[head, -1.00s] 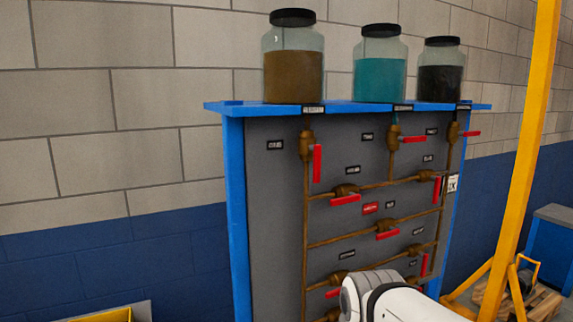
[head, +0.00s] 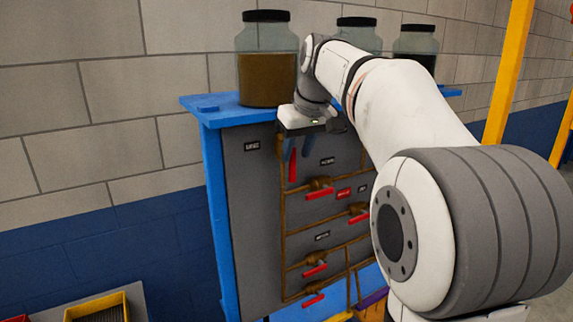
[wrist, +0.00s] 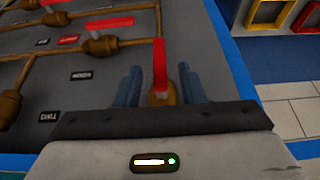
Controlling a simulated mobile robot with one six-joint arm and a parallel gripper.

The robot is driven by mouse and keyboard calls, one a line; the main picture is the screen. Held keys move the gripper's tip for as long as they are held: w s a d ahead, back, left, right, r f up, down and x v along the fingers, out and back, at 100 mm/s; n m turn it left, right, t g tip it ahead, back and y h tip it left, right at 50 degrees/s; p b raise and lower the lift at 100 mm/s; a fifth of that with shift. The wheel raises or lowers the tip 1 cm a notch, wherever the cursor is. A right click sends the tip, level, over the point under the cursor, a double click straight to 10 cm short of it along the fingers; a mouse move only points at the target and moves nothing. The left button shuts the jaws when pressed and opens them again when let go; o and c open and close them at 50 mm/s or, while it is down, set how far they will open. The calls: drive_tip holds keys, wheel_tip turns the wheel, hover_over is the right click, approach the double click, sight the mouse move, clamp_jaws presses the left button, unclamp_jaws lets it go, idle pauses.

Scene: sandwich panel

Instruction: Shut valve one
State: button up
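The valve panel (head: 250,215) is grey in a blue frame, with brown pipes and red-handled valves. At its upper left, a red valve handle (head: 292,172) points down along the vertical pipe, and my gripper (head: 294,150) is in front of its valve. In the wrist view this handle (wrist: 160,62) stands between the two blue fingers of my gripper (wrist: 160,88), with a gap on each side. The fingers are open. The brass valve body (wrist: 166,95) shows between them, partly hidden by the gripper's palm. The small labels are too blurred to tell which valve is number one.
Lower valves with red handles (head: 318,194) sit close by on the pipes. A jar of brown liquid (head: 266,75) stands on the blue top shelf (head: 215,112) above my gripper. My arm hides the panel's right side. A yellow bin (head: 97,306) is at lower left.

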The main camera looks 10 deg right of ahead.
sight(294, 163)
drive_tip(key=x, duration=0.6)
drive_tip(key=shift+p, duration=0.35)
drive_tip(key=shift+c, duration=0.4)
clamp_jaws()
